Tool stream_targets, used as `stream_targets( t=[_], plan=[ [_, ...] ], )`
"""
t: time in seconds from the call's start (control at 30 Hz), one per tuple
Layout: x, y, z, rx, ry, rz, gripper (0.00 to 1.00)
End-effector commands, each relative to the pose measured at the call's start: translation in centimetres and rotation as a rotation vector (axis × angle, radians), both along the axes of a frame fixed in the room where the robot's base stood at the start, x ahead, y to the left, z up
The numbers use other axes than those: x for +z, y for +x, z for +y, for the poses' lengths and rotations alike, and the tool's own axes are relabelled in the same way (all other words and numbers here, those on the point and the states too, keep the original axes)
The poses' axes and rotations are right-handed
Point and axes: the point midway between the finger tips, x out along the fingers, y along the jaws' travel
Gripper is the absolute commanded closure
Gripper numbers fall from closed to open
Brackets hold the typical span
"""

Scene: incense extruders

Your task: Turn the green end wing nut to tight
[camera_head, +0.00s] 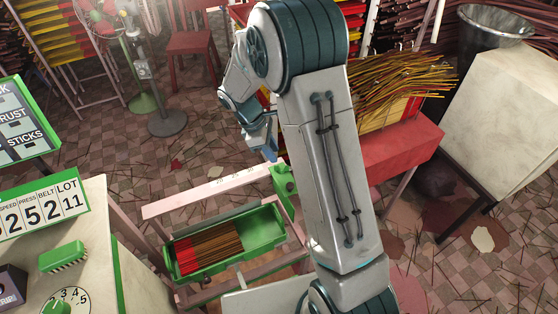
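A green end piece (284,181) is at the right end of a long pale marked rail (205,191), next to a green tray. Small round parts show on it, but the wing nut and its turn position are too small to make out. My gripper (268,152) hangs a little above and left of the green end piece, fingers pointing down. It looks apart from it, though the depth is hard to judge. My arm covers the area just right of the green piece. I cannot tell whether the fingers are open or shut, and I see nothing held.
The green tray (265,229) holds red-ended brown sticks (210,247). A counter at left carries a green brush (63,256), a dial (66,301) and a number sign (42,210). A red bench (405,150) with stick bundles stands right behind my arm. A fan stands at upper left.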

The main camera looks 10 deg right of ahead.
Motion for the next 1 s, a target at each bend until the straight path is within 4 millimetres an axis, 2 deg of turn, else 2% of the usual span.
stream_targets(
  t=[0.1, 0.3, 0.5, 0.73, 0.83, 1.0],
  plan=[
    [-2.2, -0.4, -0.9, 0.0, -0.001, 0.005, 0.72],
    [-4.7, -0.7, -1.9, 0.001, -0.001, 0.002, 0.72],
    [-5.6, -0.8, -2.2, 0.0, 0.001, -0.001, 0.72],
    [-5.7, -0.7, -2.2, 0.0, 0.001, -0.001, 0.72],
    [-5.6, -0.7, -2.2, 0.0, 0.001, -0.001, 1.0],
    [-5.6, -0.8, -2.0, 0.0, 0.001, -0.001, 1.0]
  ],
)
